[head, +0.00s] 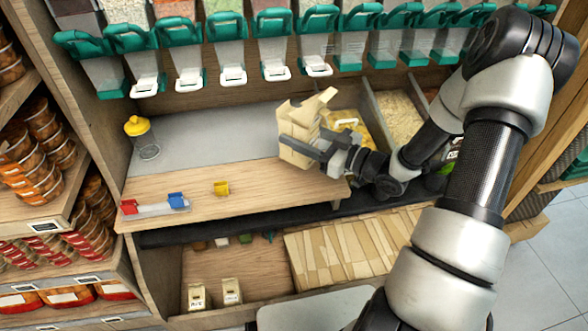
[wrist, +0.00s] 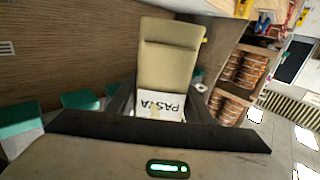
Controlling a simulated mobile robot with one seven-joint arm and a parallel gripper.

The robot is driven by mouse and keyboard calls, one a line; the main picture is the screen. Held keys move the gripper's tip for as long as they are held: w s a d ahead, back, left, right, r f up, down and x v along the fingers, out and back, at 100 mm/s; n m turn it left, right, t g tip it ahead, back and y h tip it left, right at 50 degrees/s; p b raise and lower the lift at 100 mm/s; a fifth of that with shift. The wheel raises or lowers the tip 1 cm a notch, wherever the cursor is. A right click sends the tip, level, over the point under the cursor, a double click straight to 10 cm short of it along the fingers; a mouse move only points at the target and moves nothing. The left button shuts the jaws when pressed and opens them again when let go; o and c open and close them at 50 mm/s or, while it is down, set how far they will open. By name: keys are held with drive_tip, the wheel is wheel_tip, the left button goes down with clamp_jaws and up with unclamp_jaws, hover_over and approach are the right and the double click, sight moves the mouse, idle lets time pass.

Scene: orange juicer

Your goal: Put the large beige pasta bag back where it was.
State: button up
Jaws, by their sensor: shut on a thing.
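The large beige pasta bag (head: 297,135) is in my gripper (head: 318,148), at the right part of the wooden counter (head: 240,198) in the head view. The bag is tilted, with a folded top. My gripper's fingers are shut on the bag. In the wrist view the bag (wrist: 168,58) stands out between the fingers (wrist: 160,110), with a white label reading PASTA upside down. Whether the bag's base touches the counter cannot be told.
Red, blue and yellow clips lie at the front (head: 155,206). Teal dispensers (head: 230,55) hang above. Two small beige bags (head: 232,291) stand on the lower shelf beside a stack of flat beige packs (head: 340,248). Bins (head: 400,112) are behind.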

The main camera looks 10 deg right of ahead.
sight(299, 157)
wheel_tip(299, 157, down, 8)
drive_tip(key=shift+r+b, duration=0.1)
drive_tip(key=shift+b, duration=0.8)
drive_tip(key=shift+f, duration=0.2)
drive_tip(key=o, duration=1.2)
drive_tip(key=shift+r, duration=0.1)
drive_tip(key=shift+s+d+r, duration=0.1)
drive_tip(key=shift+d, duration=0.05)
drive_tip(key=p+v, duration=0.1)
drive_tip(key=v, duration=1)
drive_tip(key=shift+s+d, duration=0.2)
drive_tip(key=shift+s, duration=0.05)
